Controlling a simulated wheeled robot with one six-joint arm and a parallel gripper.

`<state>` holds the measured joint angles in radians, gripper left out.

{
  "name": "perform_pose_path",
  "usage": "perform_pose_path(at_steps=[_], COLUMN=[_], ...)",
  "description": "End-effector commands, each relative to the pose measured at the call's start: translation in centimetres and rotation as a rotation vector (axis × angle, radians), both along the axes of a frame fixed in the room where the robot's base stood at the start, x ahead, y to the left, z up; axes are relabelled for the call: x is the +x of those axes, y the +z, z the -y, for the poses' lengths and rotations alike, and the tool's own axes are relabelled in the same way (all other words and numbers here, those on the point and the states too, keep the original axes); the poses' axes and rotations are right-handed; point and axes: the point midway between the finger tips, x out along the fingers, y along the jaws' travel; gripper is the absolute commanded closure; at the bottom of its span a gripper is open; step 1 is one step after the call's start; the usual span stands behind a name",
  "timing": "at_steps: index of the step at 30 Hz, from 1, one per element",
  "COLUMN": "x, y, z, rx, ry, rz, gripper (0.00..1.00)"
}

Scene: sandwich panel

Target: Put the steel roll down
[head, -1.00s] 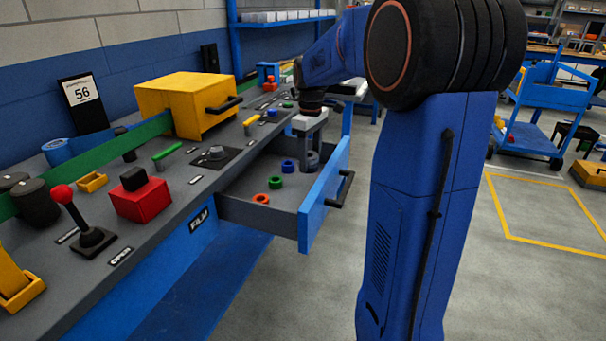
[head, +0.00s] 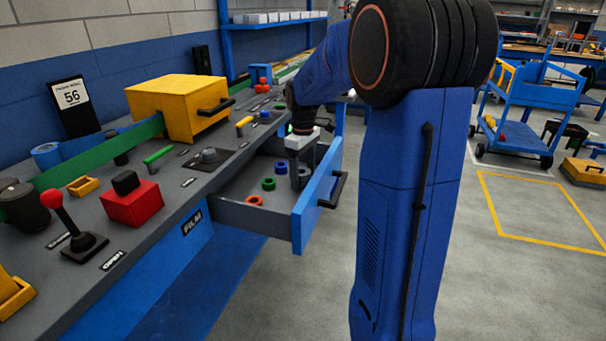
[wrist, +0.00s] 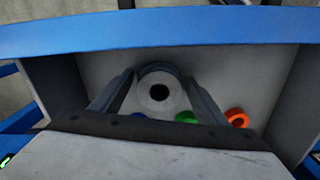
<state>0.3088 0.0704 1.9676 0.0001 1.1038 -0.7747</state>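The steel roll (wrist: 160,91) is a grey cylinder with a dark hole. In the wrist view it sits between the two fingers of my gripper (wrist: 159,76), which appear shut on it. In the head view my gripper (head: 301,171) reaches down into the open drawer (head: 256,217) and partly hides the roll. The roll is low in the drawer, near its blue front; I cannot tell whether it touches the floor. A blue roll (head: 281,168), a green roll (head: 268,184) and an orange roll (head: 254,200) lie in the drawer beside it.
The drawer's blue front panel (head: 313,205) with a black handle stands close beside my gripper. The grey bench (head: 160,207) carries a yellow box (head: 178,104), a red block (head: 132,206) and a red-knobbed lever (head: 72,225). A blue cart (head: 520,115) stands at the right.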

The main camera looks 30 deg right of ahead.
Motion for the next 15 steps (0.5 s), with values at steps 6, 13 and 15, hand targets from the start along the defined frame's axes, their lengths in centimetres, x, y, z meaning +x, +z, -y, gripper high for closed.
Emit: perform_pose_path(at_steps=[6, 13, 15], x=[0.0, 0.1, 0.1], y=[0.0, 0.9, 1.8], z=[0.0, 0.0, 0.0], rx=[0.000, -0.001, -0.001], ry=[0.000, 0.000, 0.000], rz=[0.000, 0.003, 0.003], gripper=[0.29, 0.29, 0.29])
